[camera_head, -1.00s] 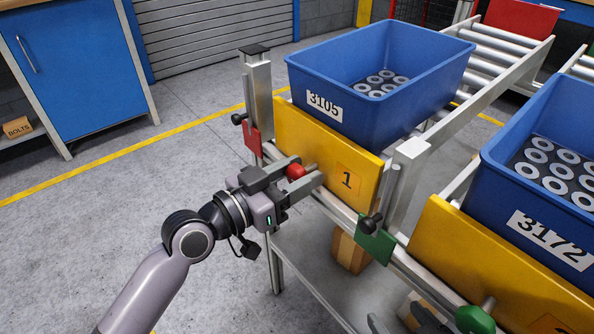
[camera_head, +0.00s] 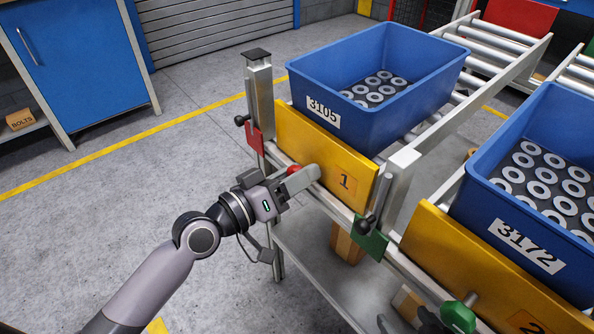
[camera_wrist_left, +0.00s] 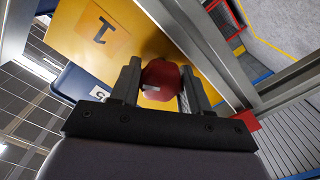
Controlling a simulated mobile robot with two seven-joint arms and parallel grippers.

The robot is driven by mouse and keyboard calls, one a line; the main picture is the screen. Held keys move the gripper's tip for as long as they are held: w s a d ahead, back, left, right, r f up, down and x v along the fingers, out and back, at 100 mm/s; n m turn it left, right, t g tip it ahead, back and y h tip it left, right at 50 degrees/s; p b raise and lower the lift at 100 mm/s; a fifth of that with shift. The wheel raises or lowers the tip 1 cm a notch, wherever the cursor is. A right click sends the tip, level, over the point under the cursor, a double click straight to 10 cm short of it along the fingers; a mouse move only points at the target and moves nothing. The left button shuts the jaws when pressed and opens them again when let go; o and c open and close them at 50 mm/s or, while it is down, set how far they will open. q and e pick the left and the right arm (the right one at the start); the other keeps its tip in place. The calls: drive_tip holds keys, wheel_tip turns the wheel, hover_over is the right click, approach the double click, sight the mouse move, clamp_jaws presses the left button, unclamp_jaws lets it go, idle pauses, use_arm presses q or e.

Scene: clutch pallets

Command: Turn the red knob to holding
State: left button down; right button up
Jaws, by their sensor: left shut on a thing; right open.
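The red knob (camera_head: 293,170) sits on the front of the yellow gate (camera_head: 315,150) marked 1. My left gripper (camera_head: 291,181) is shut on it, and a finger hides much of it in the head view. In the left wrist view, the red knob (camera_wrist_left: 161,80) sits between the two fingers of my left gripper (camera_wrist_left: 160,84), with a short pale mark on its face. No holding label can be read. My right gripper (camera_head: 407,322) shows partly at the bottom edge of the head view, open, with nothing seen between its fingers.
Blue bin 3105 (camera_head: 400,128) stands behind the gate on the rollers. Blue bin 3172 (camera_head: 478,210) is to the right. A red tab (camera_head: 255,138) and a green tab (camera_head: 370,240) flank the gate. The floor at left is clear.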

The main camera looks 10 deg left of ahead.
use_arm(q)
drive_tip(key=shift+w+a+r, duration=0.15)
drive_tip(key=shift+w+r, duration=0.05)
drive_tip(key=shift+r, duration=0.2)
drive_tip(key=c, duration=0.7)
unclamp_jaws()
drive_tip(key=shift+o, duration=0.7)
drive_tip(key=shift+s+f, duration=0.1)
drive_tip(key=shift+f, duration=0.1)
drive_tip(key=shift+s+f, duration=0.1)
drive_tip(key=shift+s, duration=0.05)
